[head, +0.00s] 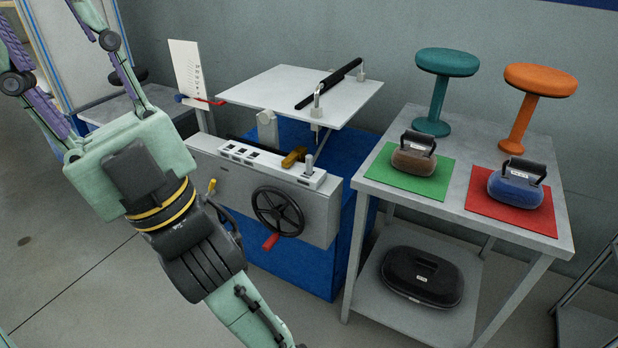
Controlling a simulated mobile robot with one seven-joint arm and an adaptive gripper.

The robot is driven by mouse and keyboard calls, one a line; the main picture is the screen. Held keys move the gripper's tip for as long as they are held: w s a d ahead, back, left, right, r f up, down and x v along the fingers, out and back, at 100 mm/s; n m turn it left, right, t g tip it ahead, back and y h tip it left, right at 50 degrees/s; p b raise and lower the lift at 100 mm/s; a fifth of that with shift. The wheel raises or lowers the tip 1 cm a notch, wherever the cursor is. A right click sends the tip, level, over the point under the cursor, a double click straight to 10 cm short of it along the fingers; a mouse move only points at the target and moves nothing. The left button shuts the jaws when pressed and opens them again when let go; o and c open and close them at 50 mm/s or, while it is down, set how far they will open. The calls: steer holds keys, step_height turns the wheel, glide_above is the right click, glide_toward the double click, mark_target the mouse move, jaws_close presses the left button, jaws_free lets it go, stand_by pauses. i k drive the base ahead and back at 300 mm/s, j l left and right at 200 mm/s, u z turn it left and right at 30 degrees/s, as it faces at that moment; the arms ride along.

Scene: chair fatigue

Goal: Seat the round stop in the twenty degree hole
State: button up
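My gripper (60,55) is at the upper left, pointing up and left, away from the machine. Its two fingers stand wide apart, their ends are cut by the frame edge, and nothing shows between them. A light grey bar (262,162) with small dark labels runs along the machine's front top; the labels are too small to read, so I cannot tell which hole is twenty degrees. A short silver upright pin (309,165) stands at the bar's right end, perhaps the round stop. A brass-coloured piece (293,157) lies beside it.
A black handwheel (278,211) with a red handle juts from the machine front. A tilted white plate (290,92) overhangs the bar. At right, a grey table (461,203) holds two stools and two handled weights on green and red mats. A black case (422,277) lies below.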

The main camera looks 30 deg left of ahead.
mark_target(256, 158)
steer(key=j+z, duration=0.4)
steer(key=j, duration=1.8)
steer(key=i+j, duration=0.2)
steer(key=i+j+z, duration=0.15)
steer(key=j, duration=0.3)
steer(key=i+j, duration=0.15)
steer(key=j, duration=0.15)
